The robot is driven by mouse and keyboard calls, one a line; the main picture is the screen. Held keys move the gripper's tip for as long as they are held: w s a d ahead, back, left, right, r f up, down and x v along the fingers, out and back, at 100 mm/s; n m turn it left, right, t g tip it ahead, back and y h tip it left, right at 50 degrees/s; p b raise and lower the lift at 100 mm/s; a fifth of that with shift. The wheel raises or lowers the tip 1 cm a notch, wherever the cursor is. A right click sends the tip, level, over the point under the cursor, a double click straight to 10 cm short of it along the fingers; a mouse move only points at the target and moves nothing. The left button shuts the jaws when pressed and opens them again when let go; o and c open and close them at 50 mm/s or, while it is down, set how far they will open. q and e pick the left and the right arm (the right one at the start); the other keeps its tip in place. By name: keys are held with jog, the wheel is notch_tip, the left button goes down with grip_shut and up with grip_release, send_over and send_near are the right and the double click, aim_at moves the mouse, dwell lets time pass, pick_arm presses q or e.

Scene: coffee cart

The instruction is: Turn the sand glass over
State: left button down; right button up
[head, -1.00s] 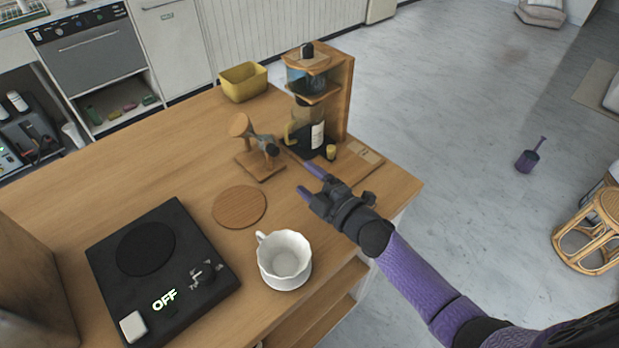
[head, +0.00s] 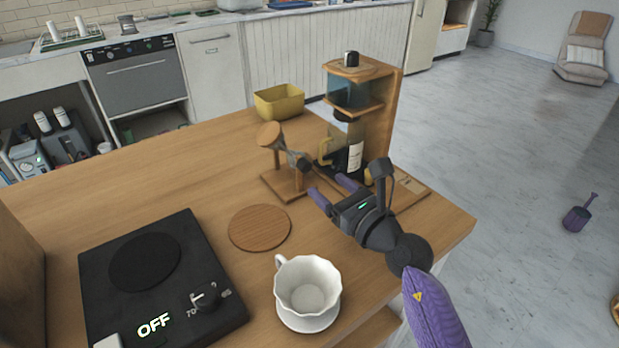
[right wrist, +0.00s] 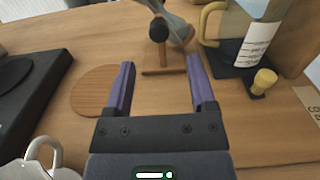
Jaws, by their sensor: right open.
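The sand glass (head: 287,148) sits tilted on a small wooden stand (head: 288,188) near the middle of the table, with a round wooden end cap at its upper left and a dark knob at its side. My right gripper (head: 331,188) is open and empty, just right and in front of the stand, with its purple fingers pointing toward it. In the right wrist view, the stand's post and dark knob (right wrist: 158,30) lie ahead between the open fingers (right wrist: 160,63). The glass is cut off at the top there. My left gripper is out of view.
A yellow bin (head: 279,101) stands at the back.

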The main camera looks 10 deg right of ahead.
aim_at(308, 170)
jog(key=b+x, duration=0.1)
jog(key=x, duration=0.4)
jog(key=shift+w+a+f+b, duration=0.1)
jog(key=shift+w+f+b, duration=0.1)
jog(key=shift+b, duration=0.1)
jog(key=shift+w+a+r, duration=0.15)
jog(key=shift+w+a, duration=0.05)
jog(key=shift+w, duration=0.3)
grip_shut()
